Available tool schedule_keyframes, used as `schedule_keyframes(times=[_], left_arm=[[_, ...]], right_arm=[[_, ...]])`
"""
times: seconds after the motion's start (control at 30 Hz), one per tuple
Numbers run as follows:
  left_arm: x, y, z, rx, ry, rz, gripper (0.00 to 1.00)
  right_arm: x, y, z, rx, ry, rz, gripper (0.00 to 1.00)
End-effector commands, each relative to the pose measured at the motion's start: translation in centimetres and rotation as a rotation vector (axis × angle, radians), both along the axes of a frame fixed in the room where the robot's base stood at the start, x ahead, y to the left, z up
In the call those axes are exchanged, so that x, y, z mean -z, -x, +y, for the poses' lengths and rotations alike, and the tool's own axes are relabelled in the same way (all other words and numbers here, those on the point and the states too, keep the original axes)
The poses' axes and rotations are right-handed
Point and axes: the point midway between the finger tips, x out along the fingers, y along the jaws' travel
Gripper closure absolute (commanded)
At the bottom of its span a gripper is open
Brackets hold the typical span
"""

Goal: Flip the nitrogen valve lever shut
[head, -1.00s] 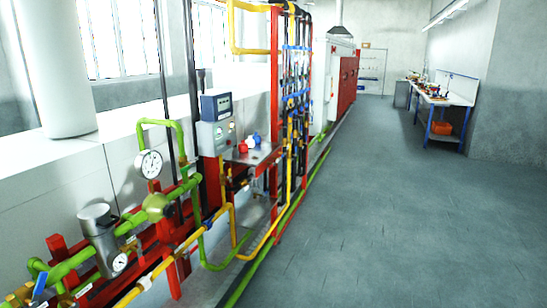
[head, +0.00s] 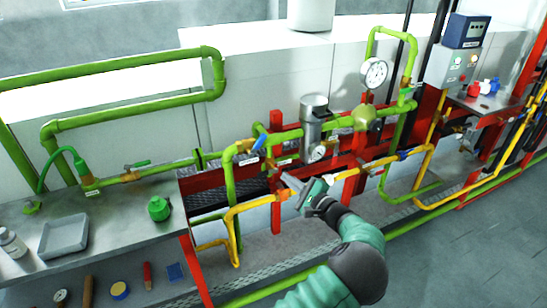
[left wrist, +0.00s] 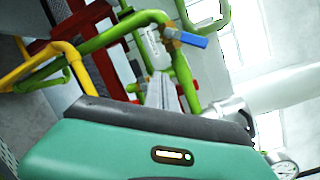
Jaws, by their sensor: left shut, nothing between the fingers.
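A blue lever handle (head: 259,143) stands tilted on a brass valve in the green pipework, left of the grey metal cylinder. It also shows in the left wrist view (left wrist: 190,40), near a white tag (left wrist: 153,50). A green lever (head: 141,163) sits on another brass valve at the left. I cannot read any tag that names nitrogen. My left gripper (head: 288,180) is shut and empty, apart from the blue lever, below and to its right in the head view. Its fingers (left wrist: 158,92) point toward the pipes in the left wrist view. My right gripper is not in view.
Yellow pipe (head: 262,206) and a red frame (head: 275,215) lie close around my left gripper. A pressure gauge (head: 374,73) stands to the right. A grey bench (head: 100,212) with a tray (head: 64,236) is at the left. Open floor (head: 470,260) is at lower right.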

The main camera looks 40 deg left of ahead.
Motion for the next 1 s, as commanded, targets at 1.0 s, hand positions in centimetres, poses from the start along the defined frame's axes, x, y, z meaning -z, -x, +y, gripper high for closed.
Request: schedule_keyframes(times=[1.0], left_arm=[[-6.1, -2.0, 9.6, 0.073, -0.155, 0.01, 1.0]], right_arm=[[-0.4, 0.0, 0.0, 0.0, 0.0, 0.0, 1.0]])
